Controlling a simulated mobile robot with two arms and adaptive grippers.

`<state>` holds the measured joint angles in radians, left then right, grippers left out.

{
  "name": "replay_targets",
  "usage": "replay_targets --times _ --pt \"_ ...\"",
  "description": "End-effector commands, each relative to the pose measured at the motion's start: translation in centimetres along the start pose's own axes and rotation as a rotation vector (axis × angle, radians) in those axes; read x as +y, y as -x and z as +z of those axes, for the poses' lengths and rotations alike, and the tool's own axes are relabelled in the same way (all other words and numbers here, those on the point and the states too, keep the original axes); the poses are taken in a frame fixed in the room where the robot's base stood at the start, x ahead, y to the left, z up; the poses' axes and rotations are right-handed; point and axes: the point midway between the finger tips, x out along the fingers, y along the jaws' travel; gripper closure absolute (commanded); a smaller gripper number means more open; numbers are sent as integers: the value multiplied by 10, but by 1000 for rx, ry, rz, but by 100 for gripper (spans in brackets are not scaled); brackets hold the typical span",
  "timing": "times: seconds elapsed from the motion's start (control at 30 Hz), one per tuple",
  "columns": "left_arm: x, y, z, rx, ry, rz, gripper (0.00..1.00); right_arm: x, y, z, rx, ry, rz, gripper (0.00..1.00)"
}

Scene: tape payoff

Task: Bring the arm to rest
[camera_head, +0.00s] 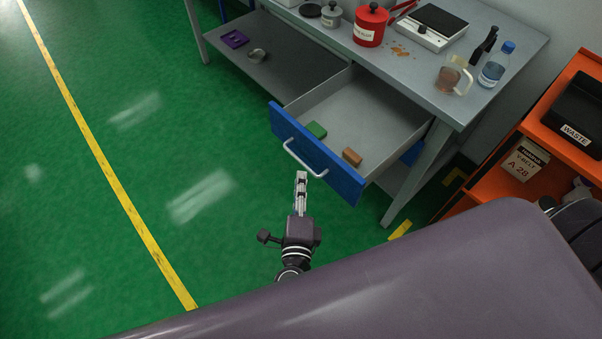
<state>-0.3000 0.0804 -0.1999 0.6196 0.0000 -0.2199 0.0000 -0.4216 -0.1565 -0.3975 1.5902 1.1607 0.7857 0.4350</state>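My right gripper (301,178) is in front of the open drawer, with its fingers pointing at the drawer front. Its fingertips are close to the pale drawer handle (291,158); I cannot tell whether they touch it. The fingers look close together and nearly edge-on, so their opening is unclear. The blue-fronted drawer (342,184) is pulled out from the grey workbench (517,42). It holds a green block (316,130) and a brown block (352,157). My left gripper does not show.
On the bench are a red canister (370,27), a scale (432,25), a glass mug (448,78) and a bottle (492,68). An orange shelf (484,185) with a black waste bin (583,108) stands at right. The green floor at left is clear.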

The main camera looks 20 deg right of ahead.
Motion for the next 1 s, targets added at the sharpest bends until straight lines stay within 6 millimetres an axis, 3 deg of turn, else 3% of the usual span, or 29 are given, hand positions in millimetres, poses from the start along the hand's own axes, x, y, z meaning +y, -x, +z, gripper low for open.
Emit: replay_targets --times 0.53,0.67,0.77,0.83,0.93,1.0 --pt "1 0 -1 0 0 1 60 0 1 0 0 1 0 86" --pt "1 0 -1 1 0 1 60 19 1 6 -57 98 14 86" --pt "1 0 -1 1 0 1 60 64 6 16 -189 320 50 86" --pt "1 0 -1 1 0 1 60 111 15 19 -311 521 95 86" --pt "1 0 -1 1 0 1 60 184 36 8 -490 800 176 86" --pt "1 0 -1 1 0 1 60 232 55 -10 -604 971 239 86"
